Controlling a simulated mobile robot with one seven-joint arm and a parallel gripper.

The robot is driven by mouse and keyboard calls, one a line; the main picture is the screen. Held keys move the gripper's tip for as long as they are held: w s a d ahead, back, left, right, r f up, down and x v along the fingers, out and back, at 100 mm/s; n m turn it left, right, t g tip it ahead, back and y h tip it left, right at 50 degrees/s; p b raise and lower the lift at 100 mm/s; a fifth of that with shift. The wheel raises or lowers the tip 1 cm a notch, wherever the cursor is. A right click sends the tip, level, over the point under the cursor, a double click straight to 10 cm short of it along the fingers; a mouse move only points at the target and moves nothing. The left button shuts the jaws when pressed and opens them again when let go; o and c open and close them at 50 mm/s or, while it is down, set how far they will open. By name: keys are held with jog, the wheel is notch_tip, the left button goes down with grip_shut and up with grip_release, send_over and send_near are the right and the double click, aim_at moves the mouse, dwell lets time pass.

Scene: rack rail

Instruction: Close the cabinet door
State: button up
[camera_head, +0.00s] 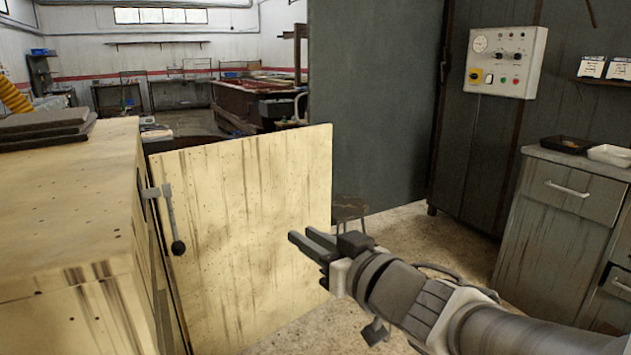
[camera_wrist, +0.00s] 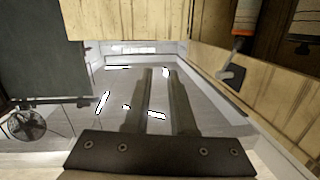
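The cabinet (camera_head: 70,225) is pale, stained wood and stands at the left in the head view. Its door (camera_head: 250,215) stands wide open, reaching out to the right. My gripper (camera_head: 300,236) is in front of the door's right part; contact cannot be told. It is empty, its two fingers slightly apart with a narrow gap, as the wrist view (camera_wrist: 158,75) also shows. In the wrist view a wooden panel (camera_wrist: 150,20), probably the door, crosses the top, and another wooden face (camera_wrist: 275,95) runs along the right.
A stool (camera_head: 349,209) stands behind the door's free edge. Dark pads (camera_head: 45,128) lie on the cabinet. A fan (camera_wrist: 25,125) shows at left in the wrist view.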

jog(key=s+d+f+m+g+h, duration=0.1)
jog(key=d+f+m+h, duration=0.15)
jog(key=d+h, duration=0.35)
jog(key=s+d+f+m+h, duration=0.1)
jog(key=d+m+h, duration=0.25)
jog(key=d, duration=0.55)
jog(key=s+f+g, duration=0.3)
jog(key=s+g, duration=0.1)
jog(key=s, duration=0.3)
jog(key=s+f+g, duration=0.3)
jog(key=s, duration=0.4)
notch_tip(320, 180, up, 23)
jog(key=p, duration=2.2)
jog(key=shift+f, duration=0.2)
jog(key=shift+r+p, duration=0.2)
jog(key=shift+p, duration=0.2)
jog(key=c, duration=0.3)
jog(key=shift+w+d+f, duration=0.1)
jog(key=shift+d, duration=0.05)
grip_shut()
